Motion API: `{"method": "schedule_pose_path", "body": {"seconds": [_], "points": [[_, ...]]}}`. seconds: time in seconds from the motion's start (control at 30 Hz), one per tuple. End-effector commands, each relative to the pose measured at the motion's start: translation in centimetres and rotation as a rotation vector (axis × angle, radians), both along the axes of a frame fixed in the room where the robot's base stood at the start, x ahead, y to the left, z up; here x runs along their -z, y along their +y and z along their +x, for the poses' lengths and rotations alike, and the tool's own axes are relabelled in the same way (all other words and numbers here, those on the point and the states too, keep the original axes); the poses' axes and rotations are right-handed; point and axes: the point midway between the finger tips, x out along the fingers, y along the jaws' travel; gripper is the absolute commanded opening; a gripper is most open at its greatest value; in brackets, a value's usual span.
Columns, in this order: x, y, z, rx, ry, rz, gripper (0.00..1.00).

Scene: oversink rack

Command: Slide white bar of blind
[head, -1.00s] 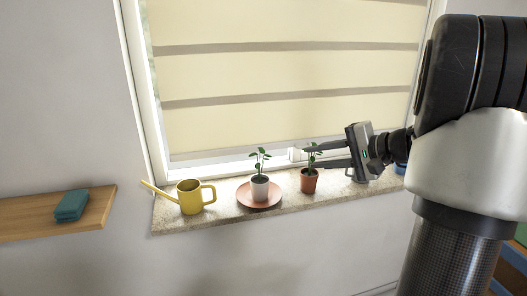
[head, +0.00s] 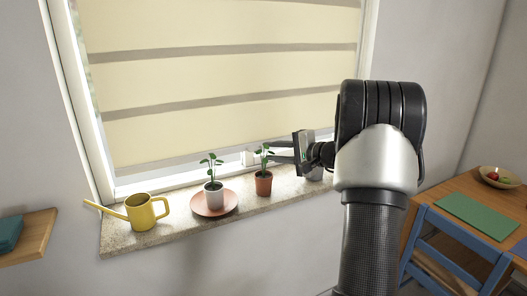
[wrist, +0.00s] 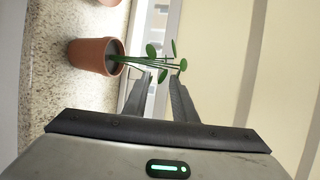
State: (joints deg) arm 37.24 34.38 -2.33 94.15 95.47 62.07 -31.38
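The cream blind (head: 220,75) with grey stripes hangs down over most of the window. Its lower edge is just above the white window frame. A small white piece (head: 248,158) shows at the bottom of the window, left of my fingertips; I cannot tell if it belongs to the blind's bar. My gripper (head: 268,151) points left above the sill, by the leaves of the plant in the terracotta pot (head: 263,184). In the wrist view its fingers (wrist: 162,80) are apart, with leaves and stems showing at and beyond the tips. Nothing is clearly held.
At right stand a wooden table (head: 460,190) and blue chair (head: 440,245). A wooden shelf (head: 35,245) is at left.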

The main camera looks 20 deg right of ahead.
Motion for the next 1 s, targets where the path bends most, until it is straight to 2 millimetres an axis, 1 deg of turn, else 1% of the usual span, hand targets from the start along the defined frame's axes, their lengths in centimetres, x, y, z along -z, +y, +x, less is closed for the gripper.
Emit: {"method": "schedule_pose_path", "body": {"seconds": [0.03, 0.1, 0.23, 0.4, 0.63, 0.77, 0.8, 1.0], "points": [[0.2, 0.5, 0.8, -0.003, 0.000, 0.001, 0.25], [0.5, 0.9, 1.8, -0.002, 0.000, 0.001, 0.25], [0.8, 1.4, 3.0, -0.001, 0.000, 0.000, 0.25], [1.0, 1.7, 3.6, 0.000, 0.000, 0.000, 0.25], [1.0, 1.7, 3.6, 0.000, 0.000, 0.000, 0.25], [1.0, 1.7, 3.6, 0.000, 0.000, 0.000, 0.03], [1.0, 1.7, 3.6, 0.000, 0.000, 0.000, 0.00], [1.0, 1.7, 3.6, 0.000, 0.000, 0.000, 0.00]]}}
